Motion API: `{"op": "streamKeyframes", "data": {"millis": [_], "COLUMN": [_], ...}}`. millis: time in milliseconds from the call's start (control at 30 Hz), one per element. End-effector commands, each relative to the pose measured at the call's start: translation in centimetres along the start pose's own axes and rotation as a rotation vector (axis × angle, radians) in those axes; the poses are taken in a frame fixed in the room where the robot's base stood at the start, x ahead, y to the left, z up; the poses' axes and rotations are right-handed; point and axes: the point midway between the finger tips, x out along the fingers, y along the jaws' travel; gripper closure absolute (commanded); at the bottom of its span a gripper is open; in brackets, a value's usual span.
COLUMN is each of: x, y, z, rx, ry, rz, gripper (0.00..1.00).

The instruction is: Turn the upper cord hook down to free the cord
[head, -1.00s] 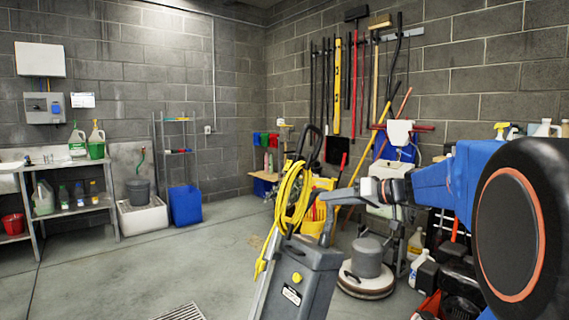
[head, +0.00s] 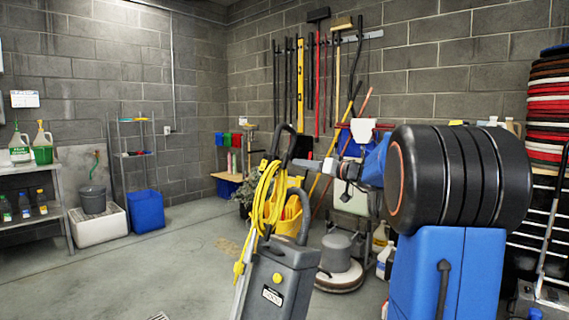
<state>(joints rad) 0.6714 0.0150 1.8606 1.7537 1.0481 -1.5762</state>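The grey upright floor machine (head: 280,281) stands in the lower middle of the head view, with a black loop handle (head: 291,131) on top. A yellow cord (head: 266,195) hangs in long loops on its upper shaft, and its end dangles at the left. The upper cord hook is too small to make out at the top of the loops, so its direction cannot be told. My gripper (head: 308,164) points left at about the height of the top of the cord, just right of the handle. Whether it touches the handle, and whether its fingers are open, cannot be told.
A yellow mop bucket (head: 291,211) and a round floor polisher (head: 339,270) stand behind the machine. Tools hang on a wall rail (head: 364,37). A shelf with bottles is at left, and stacked pads (head: 556,110) are at right. The floor left of the machine is clear.

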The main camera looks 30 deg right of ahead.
Motion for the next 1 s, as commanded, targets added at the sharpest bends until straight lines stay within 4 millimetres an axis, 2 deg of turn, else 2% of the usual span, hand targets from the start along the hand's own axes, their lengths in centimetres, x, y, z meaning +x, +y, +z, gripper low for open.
{"op": "streamKeyframes", "data": {"millis": [300,500,700,1000], "x": [5.8,8.4,9.5,9.6], "y": [0.0,0.0,0.0,0.0], "z": [0.1,0.1,0.0,0.0], "rx": [0.001,0.001,0.001,0.001], "ry": [-0.002,-0.001,0.0,0.0], "rz": [-0.002,-0.001,0.0,0.0], "gripper": [0.66,0.66,0.66,0.66]}}
